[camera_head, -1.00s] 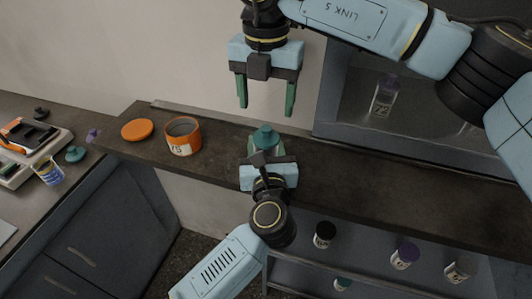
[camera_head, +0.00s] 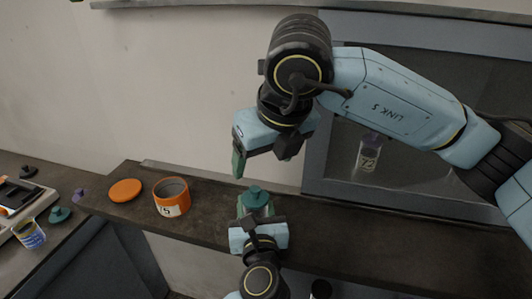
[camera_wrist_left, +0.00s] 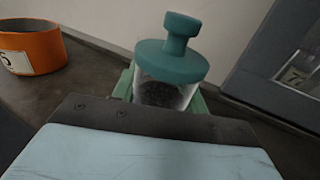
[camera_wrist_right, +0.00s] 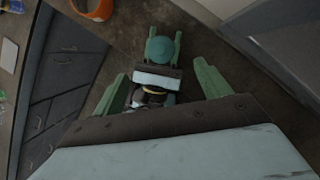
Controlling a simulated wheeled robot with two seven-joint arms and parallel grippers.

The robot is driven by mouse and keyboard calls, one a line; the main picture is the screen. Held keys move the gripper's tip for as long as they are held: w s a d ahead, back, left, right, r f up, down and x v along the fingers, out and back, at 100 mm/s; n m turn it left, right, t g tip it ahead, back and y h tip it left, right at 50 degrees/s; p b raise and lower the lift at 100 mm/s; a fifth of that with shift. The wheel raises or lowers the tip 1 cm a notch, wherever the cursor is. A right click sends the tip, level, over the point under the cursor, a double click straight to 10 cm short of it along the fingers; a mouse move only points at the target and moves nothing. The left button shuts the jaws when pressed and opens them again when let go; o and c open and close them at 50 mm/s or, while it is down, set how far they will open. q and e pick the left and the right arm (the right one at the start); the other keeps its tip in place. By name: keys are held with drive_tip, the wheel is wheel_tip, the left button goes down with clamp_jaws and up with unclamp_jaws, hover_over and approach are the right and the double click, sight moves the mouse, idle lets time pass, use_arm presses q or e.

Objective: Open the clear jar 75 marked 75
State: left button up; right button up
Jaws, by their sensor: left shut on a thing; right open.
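A clear jar (camera_wrist_left: 165,94) with a teal knobbed lid (camera_wrist_left: 172,62) stands upright between my left gripper's green fingers (camera_wrist_left: 163,100). The gripper is shut on its body. Dark contents show through the wall; no number shows on its visible side. In the head view the teal lid (camera_head: 255,196) is on top, above my left gripper (camera_head: 256,212). My right gripper (camera_head: 262,160) is open and empty, tilted, just above the lid and apart from it. In the right wrist view the lid (camera_wrist_right: 160,49) lies between and beyond the open fingers (camera_wrist_right: 160,82).
An open orange jar (camera_head: 172,197), its label partly readable with a 5, stands on the dark shelf (camera_head: 340,222) left of my left gripper. Its orange lid (camera_head: 125,190) lies beside it. A purple-lidded jar marked 72 (camera_head: 368,158) is in the recess behind.

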sight(254, 188)
drive_tip(key=x, duration=1.1)
drive_tip(key=c, duration=1.2)
drive_tip(key=shift+r, duration=0.2)
drive_tip(key=shift+r, duration=0.95)
drive_tip(key=shift+r, duration=2)
use_arm(q)
drive_tip(key=o, duration=1.5)
